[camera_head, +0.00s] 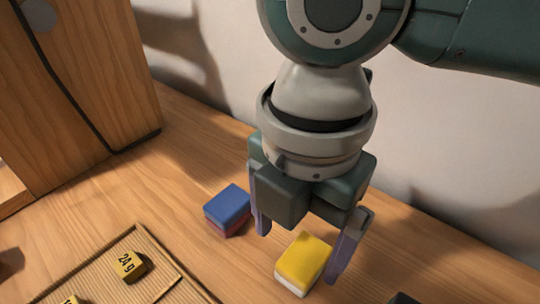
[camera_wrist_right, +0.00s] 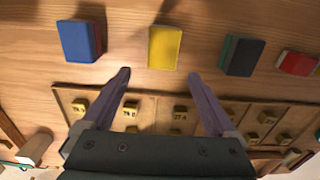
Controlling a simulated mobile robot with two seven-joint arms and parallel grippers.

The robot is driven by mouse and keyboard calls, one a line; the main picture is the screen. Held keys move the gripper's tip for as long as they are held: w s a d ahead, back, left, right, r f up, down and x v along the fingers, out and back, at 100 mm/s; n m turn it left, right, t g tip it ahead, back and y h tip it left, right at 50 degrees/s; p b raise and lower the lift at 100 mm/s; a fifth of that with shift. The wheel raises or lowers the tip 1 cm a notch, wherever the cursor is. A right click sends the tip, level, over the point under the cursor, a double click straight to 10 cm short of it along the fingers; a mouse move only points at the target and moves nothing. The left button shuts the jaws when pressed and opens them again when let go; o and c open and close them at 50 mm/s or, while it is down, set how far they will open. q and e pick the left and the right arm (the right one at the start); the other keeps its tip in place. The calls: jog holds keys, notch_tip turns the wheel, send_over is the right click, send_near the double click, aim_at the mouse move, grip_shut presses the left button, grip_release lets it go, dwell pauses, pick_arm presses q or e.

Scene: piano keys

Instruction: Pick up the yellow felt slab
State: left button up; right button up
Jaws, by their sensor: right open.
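The yellow felt slab (camera_head: 304,258) lies flat on the wooden table, with a white layer under its yellow top. In the right wrist view the yellow slab (camera_wrist_right: 164,47) sits ahead of the fingertips, centred between them. My right gripper (camera_head: 303,250) is open and empty, pointing down above the table. In the head view one finger is on each side of the slab, but the wrist view shows the slab beyond the tips. In the wrist view the open right gripper (camera_wrist_right: 158,76) touches nothing. My left gripper is not in view.
A blue and red slab (camera_head: 228,210) lies to the left of the yellow one. A dark green slab (camera_wrist_right: 243,55) and a red slab (camera_wrist_right: 297,63) lie to its right. A wooden tray (camera_head: 141,232) holds several yellow weights. A wooden cabinet (camera_head: 95,75) stands at the back left.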

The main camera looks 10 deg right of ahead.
aim_at(296, 267)
notch_tip(296, 267, down, 5)
jog(key=shift+s+d+f+b, duration=0.1)
jog(key=shift+d+b, duration=0.05)
jog(key=shift+b, duration=0.3)
jog(key=c, duration=1.4)
jog(key=shift+r, duration=0.25)
